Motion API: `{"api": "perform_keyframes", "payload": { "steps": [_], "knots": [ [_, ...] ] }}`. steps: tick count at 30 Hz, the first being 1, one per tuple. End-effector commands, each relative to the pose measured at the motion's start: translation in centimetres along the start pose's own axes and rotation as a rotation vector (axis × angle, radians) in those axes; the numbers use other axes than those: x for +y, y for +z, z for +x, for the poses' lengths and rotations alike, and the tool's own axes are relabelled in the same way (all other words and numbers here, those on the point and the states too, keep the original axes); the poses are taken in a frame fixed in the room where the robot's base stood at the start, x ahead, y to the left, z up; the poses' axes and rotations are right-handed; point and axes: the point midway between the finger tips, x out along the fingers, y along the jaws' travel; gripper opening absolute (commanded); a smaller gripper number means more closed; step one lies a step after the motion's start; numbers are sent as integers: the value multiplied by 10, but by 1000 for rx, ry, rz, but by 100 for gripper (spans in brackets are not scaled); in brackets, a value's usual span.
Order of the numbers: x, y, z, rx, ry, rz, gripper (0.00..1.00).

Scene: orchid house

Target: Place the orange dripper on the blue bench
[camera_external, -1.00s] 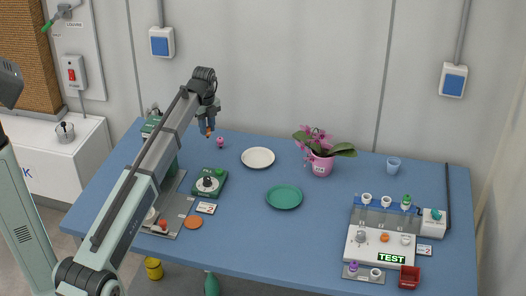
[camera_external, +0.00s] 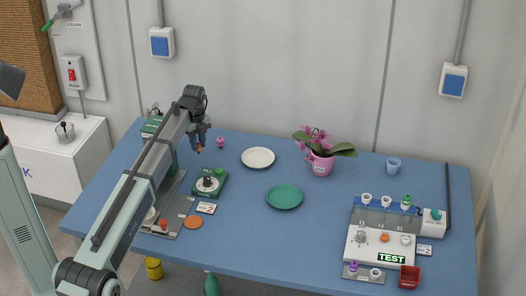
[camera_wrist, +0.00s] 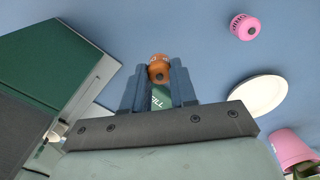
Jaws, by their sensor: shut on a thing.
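My gripper (camera_external: 198,143) is shut on the orange dripper (camera_wrist: 158,62), which sits between the two fingertips in the wrist view. In the external view the dripper (camera_external: 199,150) is a small orange spot below my fingers, over the back left of the blue bench (camera_external: 320,225). Bare blue surface lies behind the dripper in the wrist view. The gap between dripper and bench is hard to judge.
A pink dripper-like piece (camera_external: 220,142) stands just right of my gripper. A white plate (camera_external: 258,158) and a pink orchid pot (camera_external: 321,165) are further right. A green-topped machine (camera_wrist: 70,70) is close on the left. The bench's middle front is clear.

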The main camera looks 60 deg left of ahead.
Motion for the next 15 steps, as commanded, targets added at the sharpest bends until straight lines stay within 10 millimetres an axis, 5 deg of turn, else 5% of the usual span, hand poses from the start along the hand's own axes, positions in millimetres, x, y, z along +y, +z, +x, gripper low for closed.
{"api": "perform_keyframes", "payload": {
  "steps": [9, 15],
  "knots": [
    [0, 0, 33, 0, 1, 0, 0],
    [0, 0, 36, 0, 0, 0, 0]
  ]
}}
